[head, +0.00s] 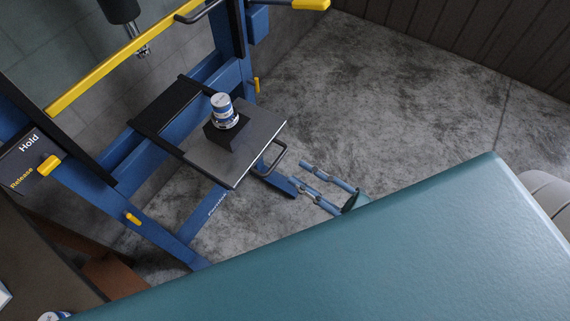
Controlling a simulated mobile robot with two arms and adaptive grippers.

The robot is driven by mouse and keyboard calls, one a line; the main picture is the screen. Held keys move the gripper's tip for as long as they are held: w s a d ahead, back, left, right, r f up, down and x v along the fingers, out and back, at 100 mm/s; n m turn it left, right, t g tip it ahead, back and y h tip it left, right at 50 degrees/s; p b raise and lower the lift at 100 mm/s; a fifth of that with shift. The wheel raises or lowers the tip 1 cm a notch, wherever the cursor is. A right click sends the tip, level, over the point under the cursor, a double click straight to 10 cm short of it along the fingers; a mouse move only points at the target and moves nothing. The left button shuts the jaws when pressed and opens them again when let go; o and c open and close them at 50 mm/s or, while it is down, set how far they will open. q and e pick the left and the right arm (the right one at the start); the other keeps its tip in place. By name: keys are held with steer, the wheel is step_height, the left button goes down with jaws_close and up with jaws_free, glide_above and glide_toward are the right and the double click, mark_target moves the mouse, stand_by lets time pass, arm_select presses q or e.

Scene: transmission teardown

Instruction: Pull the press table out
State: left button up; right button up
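The press table (250,140) is a flat grey plate in the blue press frame (228,75), with its front part standing out from the frame. A black bar handle (284,153) is on its front right edge. A white and blue can-like part (222,108) stands on a dark block (232,134) on the plate. My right gripper (298,175) is just right of the handle, its two fingers spread and pointing toward it. It looks empty and apart from the handle, though depth is hard to judge. My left gripper is not in view.
A yellow bar (120,60) crosses the frame above the table, and a dark press ram (122,10) hangs behind it. A panel marked Hold and Release (25,165) is at the left. The concrete floor (400,90) right of the press is clear.

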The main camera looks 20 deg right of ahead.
steer(key=shift+v, duration=2.1)
steer(key=w+d+f+m+g+h, duration=0.1)
steer(key=d+f+m+h, duration=0.2)
steer(key=f, duration=0.5)
steer(key=w+d+f+m+g+h, duration=0.1)
steer(key=d+f+m+h, duration=0.15)
steer(key=f+m, duration=0.45)
steer(key=s+d+f+m+g+h, duration=0.1)
steer(key=s+f+m+g+h, duration=0.2)
steer(key=f, duration=0.7)
steer(key=s+d+f+m+g+h, duration=0.15)
steer(key=s+f, duration=0.25)
steer(key=f, duration=0.5)
steer(key=s+a+f+m+g+h, duration=0.1)
steer(key=s+f+m+g, duration=0.3)
steer(key=s, duration=0.6)
steer(key=s+a+f+m+g, duration=0.3)
steer(key=s+f+m+g, duration=0.1)
steer(key=s+f, duration=0.5)
steer(key=shift+s+a+f+g+h, duration=0.3)
steer(key=shift+s+g+h, duration=0.1)
steer(key=shift+s, duration=0.1)
